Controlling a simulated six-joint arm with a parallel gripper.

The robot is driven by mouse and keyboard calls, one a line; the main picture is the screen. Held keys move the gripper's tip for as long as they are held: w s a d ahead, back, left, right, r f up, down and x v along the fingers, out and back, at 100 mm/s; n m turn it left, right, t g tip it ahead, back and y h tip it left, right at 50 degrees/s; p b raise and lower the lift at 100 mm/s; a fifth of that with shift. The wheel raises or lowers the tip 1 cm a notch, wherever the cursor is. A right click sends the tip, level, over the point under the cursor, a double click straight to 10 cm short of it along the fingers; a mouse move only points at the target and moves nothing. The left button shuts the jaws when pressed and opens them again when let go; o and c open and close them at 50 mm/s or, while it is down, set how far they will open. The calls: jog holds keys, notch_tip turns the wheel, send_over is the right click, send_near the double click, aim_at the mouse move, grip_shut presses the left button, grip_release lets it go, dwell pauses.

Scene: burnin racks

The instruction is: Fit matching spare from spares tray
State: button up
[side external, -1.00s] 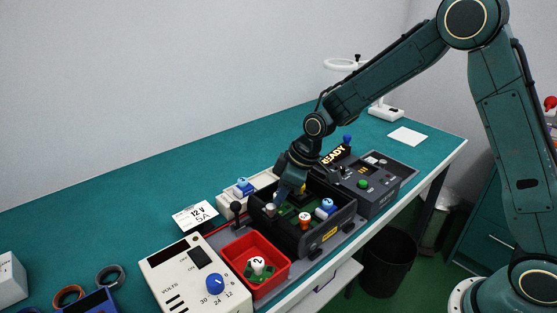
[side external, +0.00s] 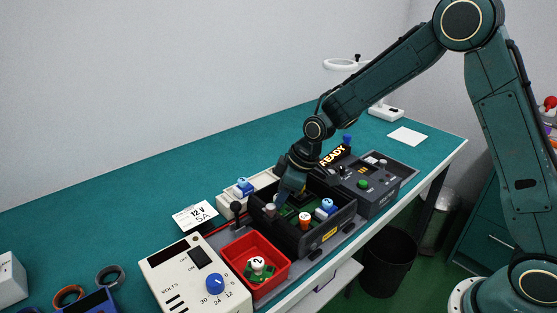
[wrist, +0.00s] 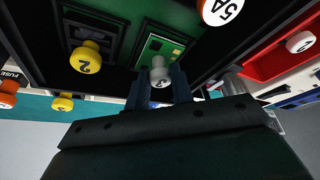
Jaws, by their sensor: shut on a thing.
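A black rack (side external: 335,232) stands mid-bench, with modules with round knobs in it. My gripper (side external: 280,198) reaches down into its far left part. In the wrist view my gripper (wrist: 160,88) is shut on a grey numbered knob (wrist: 160,74) by a green circuit board (wrist: 160,48); whether the board is fully seated I cannot tell. An orange-and-white knob (side external: 305,218) and a blue-and-white knob (side external: 327,205) stand in the rack. The wrist view shows a yellow knob marked 2 (wrist: 85,60) in another bay. A pale tray (side external: 262,180) behind the rack carries a blue-knobbed piece (side external: 243,186).
A red bin (side external: 232,258) in front left holds a green board with a white knob (side external: 258,263). A voltage box with a blue dial (side external: 215,284) is beside it. A console with a green button (side external: 363,184) and a READY sign (side external: 335,156) is right of the rack.

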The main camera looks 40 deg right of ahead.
jog(key=shift+f, duration=0.15)
dwell(0.3)
jog(key=o, duration=1)
jog(key=shift+o, duration=0.2)
jog(key=shift+r, duration=2.5)
jog(key=shift+r, duration=0.15)
jog(key=shift+r, duration=1.85)
